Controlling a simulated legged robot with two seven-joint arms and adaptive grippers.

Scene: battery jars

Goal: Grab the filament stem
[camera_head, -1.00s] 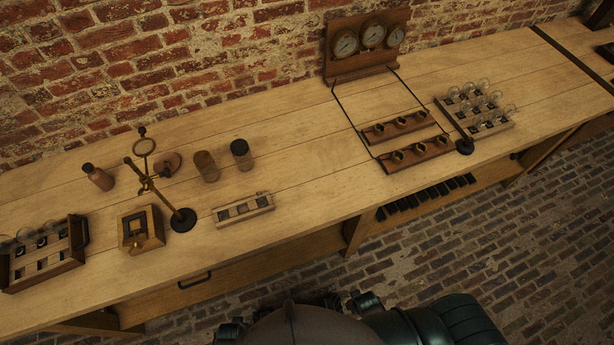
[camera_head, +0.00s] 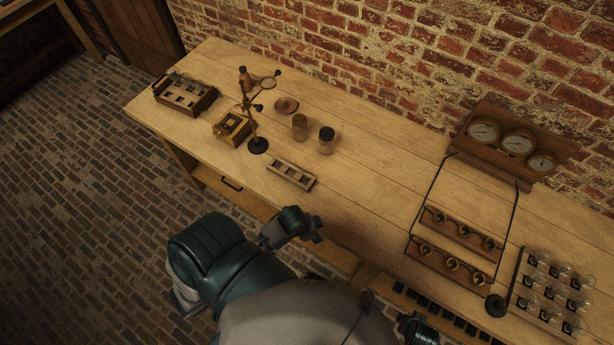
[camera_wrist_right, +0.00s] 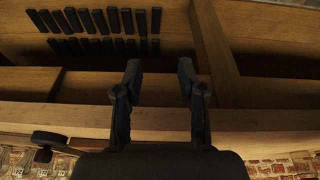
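I cannot make out a filament stem for certain at this size. A small pale rack (camera_head: 291,173) with dark slots lies near the bench's front edge in the head view. A dark wooden rack (camera_head: 186,95) with glass pieces stands at the bench's far left end. My left arm ends in a dark part, seemingly the left gripper (camera_head: 316,230), just off the bench's front edge; its fingers are too small to read. My right gripper (camera_wrist_right: 160,78) is open and empty in the right wrist view, facing the shelf under the bench.
A brass stand (camera_head: 257,146), a wooden box (camera_head: 232,127) and two jars, one dark-lidded (camera_head: 326,141), stand on the left half. Gauges (camera_head: 516,141), wired socket strips (camera_head: 447,259) and a bulb rack (camera_head: 527,287) are at right. The bench's middle is clear.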

